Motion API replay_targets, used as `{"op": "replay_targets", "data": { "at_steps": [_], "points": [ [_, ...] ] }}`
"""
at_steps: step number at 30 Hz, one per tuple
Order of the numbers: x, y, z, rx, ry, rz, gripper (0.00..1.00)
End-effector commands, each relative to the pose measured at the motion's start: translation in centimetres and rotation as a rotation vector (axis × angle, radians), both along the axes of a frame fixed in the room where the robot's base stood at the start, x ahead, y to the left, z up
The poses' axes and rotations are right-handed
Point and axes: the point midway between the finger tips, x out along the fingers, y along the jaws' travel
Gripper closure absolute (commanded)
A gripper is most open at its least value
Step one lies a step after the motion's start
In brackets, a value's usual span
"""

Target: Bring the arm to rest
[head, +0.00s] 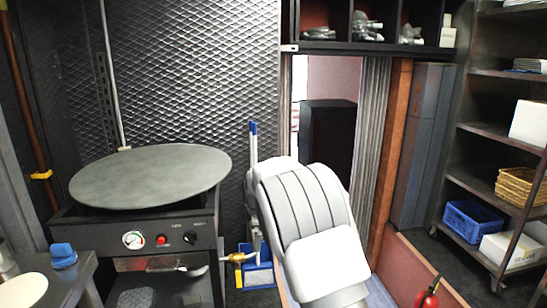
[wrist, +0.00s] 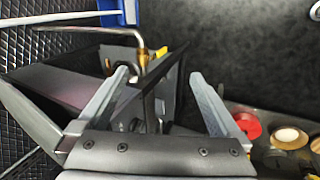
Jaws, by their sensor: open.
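My arm (head: 310,215) rises in the middle of the head view, pale and bent, in front of the doorway. My gripper is hidden behind the arm in the head view. In the wrist view my gripper (wrist: 160,78) shows two grey fingers spread wide apart. I see nothing held between them. A dark, box-like unit with a bent brass pipe (wrist: 141,48) shows beyond the fingers; how far off it is I cannot tell.
A round griddle (head: 150,175) on a dark stove stands left of my arm. A blue-handled tool (head: 253,140) stands upright close behind the arm. Shelves with a blue crate (head: 472,222) and a basket (head: 520,187) are at right. A red lid (wrist: 246,124) shows right of my gripper.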

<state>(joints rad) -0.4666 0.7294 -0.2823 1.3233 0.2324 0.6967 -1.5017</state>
Motion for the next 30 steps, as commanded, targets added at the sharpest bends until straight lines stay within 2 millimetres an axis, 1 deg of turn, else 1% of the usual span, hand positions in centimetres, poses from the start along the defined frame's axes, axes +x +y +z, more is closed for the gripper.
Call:
{"op": "replay_targets", "data": {
  "at_steps": [1, 5, 6, 11, 15, 17, 22, 26, 30],
  "points": [
    [-0.9, -1.3, 2.0, 0.033, 0.002, -0.060, 0.00],
    [-3.7, -4.1, 5.8, 0.115, 0.017, -0.214, 0.00],
    [-4.7, -5.0, 6.9, 0.140, 0.021, -0.261, 0.00],
    [-9.0, -8.0, 10.8, 0.234, 0.040, -0.441, 0.00],
    [-13.2, -10.3, 13.5, 0.310, 0.053, -0.590, 0.00],
    [-15.1, -11.2, 14.5, 0.341, 0.057, -0.654, 0.00],
    [-20.9, -13.4, 16.4, 0.421, 0.067, -0.827, 0.00],
    [-25.3, -14.8, 17.2, 0.476, 0.067, -0.959, 0.00],
    [-30.1, -16.1, 17.3, 0.530, 0.061, -1.100, 0.00]
  ]
}}
